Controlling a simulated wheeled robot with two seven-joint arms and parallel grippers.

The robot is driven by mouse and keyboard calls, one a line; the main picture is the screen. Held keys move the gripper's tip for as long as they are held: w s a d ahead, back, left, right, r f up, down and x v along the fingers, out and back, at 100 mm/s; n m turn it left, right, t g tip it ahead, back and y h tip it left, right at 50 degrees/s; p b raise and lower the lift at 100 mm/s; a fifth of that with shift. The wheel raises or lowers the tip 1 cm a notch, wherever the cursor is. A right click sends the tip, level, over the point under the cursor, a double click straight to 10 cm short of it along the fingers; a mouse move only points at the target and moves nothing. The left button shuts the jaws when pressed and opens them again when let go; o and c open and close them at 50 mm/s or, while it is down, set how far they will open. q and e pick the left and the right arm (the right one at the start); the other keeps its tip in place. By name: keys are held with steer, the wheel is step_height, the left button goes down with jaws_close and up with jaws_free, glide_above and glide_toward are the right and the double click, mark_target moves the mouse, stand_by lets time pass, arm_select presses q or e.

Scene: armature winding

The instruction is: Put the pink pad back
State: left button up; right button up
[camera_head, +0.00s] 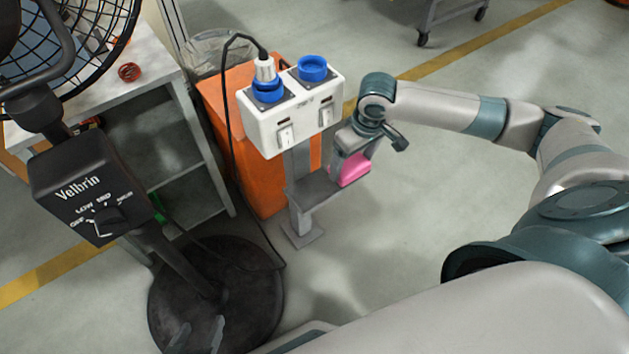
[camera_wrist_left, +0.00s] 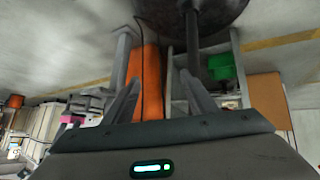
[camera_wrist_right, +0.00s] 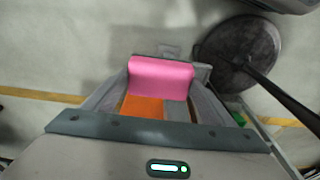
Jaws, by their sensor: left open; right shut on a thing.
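The pink pad (camera_head: 355,169) is at the right end of the grey shelf (camera_head: 312,190) on the socket post; I cannot tell whether it touches the shelf. My right gripper (camera_head: 350,155) is shut on the pad from above and hides part of it. In the right wrist view the pad (camera_wrist_right: 160,78) spans between the two fingers. My left gripper (camera_head: 205,338) shows only partly, at the bottom of the head view, over the fan's round base. In the left wrist view its fingers (camera_wrist_left: 160,98) are apart with nothing held between them.
A white socket box (camera_head: 290,115) with two blue sockets tops the post; a plug with a black cable is in the left one. An orange bin (camera_head: 240,130) stands behind. The black fan (camera_head: 90,185) and a workbench (camera_head: 110,85) are at left. Floor to the right is clear.

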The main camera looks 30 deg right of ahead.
arm_select(q)
steer(key=w+d+r+t+h+b, duration=0.1)
steer(key=w+d+r+t+b, duration=0.1)
steer(key=w+r+t, duration=0.2)
steer(key=shift+w+d+r, duration=0.35)
steer(key=shift+r, duration=0.5)
arm_select(e)
steer(key=w+a+f, duration=0.5)
steer(key=w+a, duration=0.1)
steer(key=a, duration=0.1)
steer(key=shift+a+f, duration=0.25)
steer(key=shift+f, duration=0.1)
arm_select(q)
steer(key=shift+t, duration=0.3)
arm_select(e)
steer(key=shift+s+f, duration=0.1)
steer(key=shift+f+b, duration=0.5)
steer(key=shift+f, duration=1.45)
arm_select(q)
steer(key=r+t, duration=0.1)
steer(key=r, duration=0.1)
steer(key=w+d+r+t+h, duration=0.1)
steer(key=r, duration=0.1)
steer(key=shift+d+t, duration=0.1)
steer(key=shift+t, duration=0.2)
steer(key=shift+f, duration=0.2)
